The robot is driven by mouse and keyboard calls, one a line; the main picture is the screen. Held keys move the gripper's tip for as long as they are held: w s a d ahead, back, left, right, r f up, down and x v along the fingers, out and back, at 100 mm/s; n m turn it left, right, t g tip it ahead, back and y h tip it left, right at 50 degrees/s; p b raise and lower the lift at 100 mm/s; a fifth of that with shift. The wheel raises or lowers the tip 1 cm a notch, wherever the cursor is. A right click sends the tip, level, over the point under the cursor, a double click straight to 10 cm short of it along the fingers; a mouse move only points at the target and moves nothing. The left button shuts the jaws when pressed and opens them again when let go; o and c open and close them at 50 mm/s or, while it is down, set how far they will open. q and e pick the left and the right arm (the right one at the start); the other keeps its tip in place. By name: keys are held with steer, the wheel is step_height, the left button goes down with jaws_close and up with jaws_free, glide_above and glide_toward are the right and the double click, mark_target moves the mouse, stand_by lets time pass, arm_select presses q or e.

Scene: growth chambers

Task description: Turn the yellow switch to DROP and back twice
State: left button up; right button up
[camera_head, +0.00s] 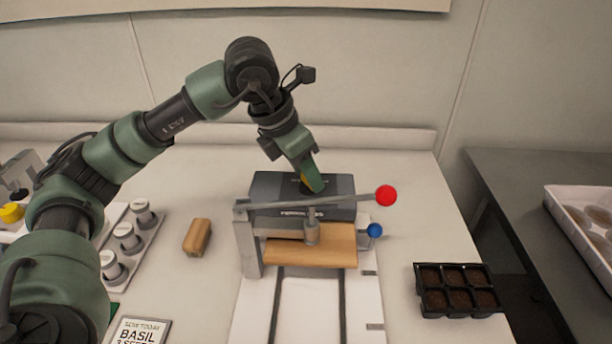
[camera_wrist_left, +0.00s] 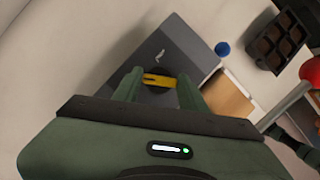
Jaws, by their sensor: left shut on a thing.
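The yellow switch (camera_wrist_left: 160,81) sits on top of a dark grey box (camera_head: 263,187). In the left wrist view it lies between the two fingers of my left gripper (camera_wrist_left: 162,92), which is shut on it. In the head view my left gripper (camera_head: 313,187) reaches down onto the box top and hides most of the switch. The box also shows in the left wrist view (camera_wrist_left: 172,40). The lettering on the box is too small to read, so I cannot tell which mark the switch points to.
In front of the box are a lever with a red knob (camera_head: 386,195), a blue knob (camera_head: 375,230) and a wooden block (camera_head: 310,252). A black seedling tray (camera_head: 456,312) lies to the right. A small wooden piece (camera_head: 197,237) and several capped vials (camera_head: 127,238) are left.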

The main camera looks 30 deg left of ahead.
arm_select(q)
steer(key=shift+n+y+b, duration=0.3)
steer(key=shift+n+y, duration=0.1)
steer(key=shift+n, duration=0.6)
steer(key=o, duration=1.4)
steer(key=shift+c, duration=0.2)
steer(key=d+v, duration=0.1)
steer(key=v, duration=0.6)
steer(key=shift+s+a+r, duration=0.2)
steer(key=shift+a+r, duration=0.2)
steer(key=shift+a, duration=0.15)
steer(key=shift+f, duration=0.1)
